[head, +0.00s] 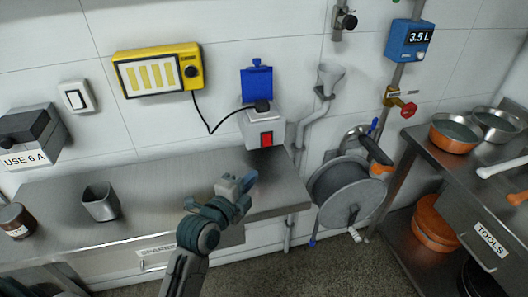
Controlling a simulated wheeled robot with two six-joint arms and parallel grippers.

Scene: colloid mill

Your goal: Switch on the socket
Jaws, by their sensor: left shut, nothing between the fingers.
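The socket (278,129) is a light grey box on the tiled wall with a raised blue lid (257,84). A black plug (262,107) sits at its top, with a black cable running to the yellow unit. A red rocker switch (266,139) is on the socket's front face; its position is too small to tell. My left gripper (250,178) is shut and empty, below and slightly left of the red switch in the picture, apart from it. My right gripper is not in view.
A yellow panel (158,71) and a white wall switch (76,97) are on the wall. A metal cup (100,202) and brown jar (16,221) stand on the steel bench (160,188).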

